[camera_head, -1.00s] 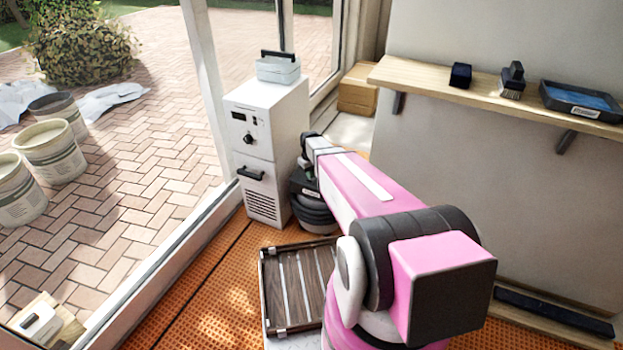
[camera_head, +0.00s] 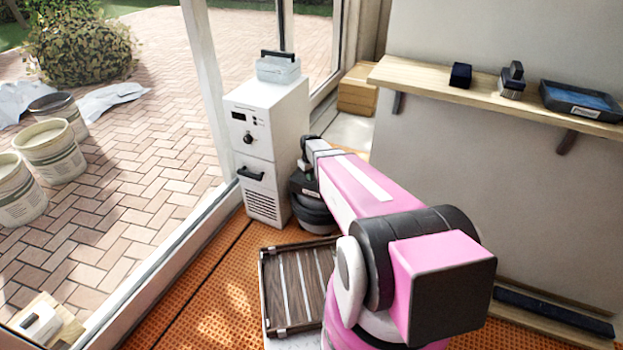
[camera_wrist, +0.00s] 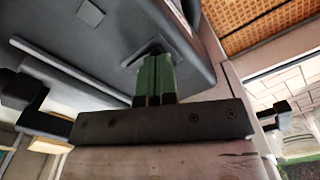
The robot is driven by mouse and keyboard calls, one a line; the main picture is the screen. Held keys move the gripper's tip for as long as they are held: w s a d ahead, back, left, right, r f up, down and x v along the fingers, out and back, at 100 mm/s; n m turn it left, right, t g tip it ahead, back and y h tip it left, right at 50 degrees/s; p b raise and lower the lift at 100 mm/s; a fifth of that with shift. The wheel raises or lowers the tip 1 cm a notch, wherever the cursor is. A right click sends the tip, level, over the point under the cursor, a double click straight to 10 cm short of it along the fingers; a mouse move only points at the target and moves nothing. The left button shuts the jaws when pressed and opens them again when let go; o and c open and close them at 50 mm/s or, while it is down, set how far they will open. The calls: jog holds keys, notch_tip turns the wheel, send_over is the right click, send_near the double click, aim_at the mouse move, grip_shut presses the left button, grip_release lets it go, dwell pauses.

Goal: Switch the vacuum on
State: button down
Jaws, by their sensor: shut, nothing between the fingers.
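The vacuum (camera_head: 313,216) appears to be the dark, rounded machine on the floor beside the white cabinet, partly hidden by my pink arm. In the wrist view a dark grey casing (camera_wrist: 85,50), likely the vacuum's, fills the upper left. My gripper (camera_wrist: 154,62) has its green fingers shut together and empty. Their tips are at a small raised dark square on the casing (camera_wrist: 148,50), which they partly cover. I cannot tell whether they press it. A lighter grey square patch (camera_wrist: 90,13) lies farther up the casing. In the head view the fingers are too small to make out clearly.
The white cabinet (camera_head: 262,150) with a knob and handle stands close on the left, by the glass door frame. A slatted dark tray (camera_head: 268,290) lies near my base. A wooden shelf (camera_head: 425,85) with tools runs along the right wall. Orange matting (camera_head: 200,300) covers the floor.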

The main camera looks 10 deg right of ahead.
jog(key=shift+f, duration=0.2)
jog(key=shift+r, duration=3.5)
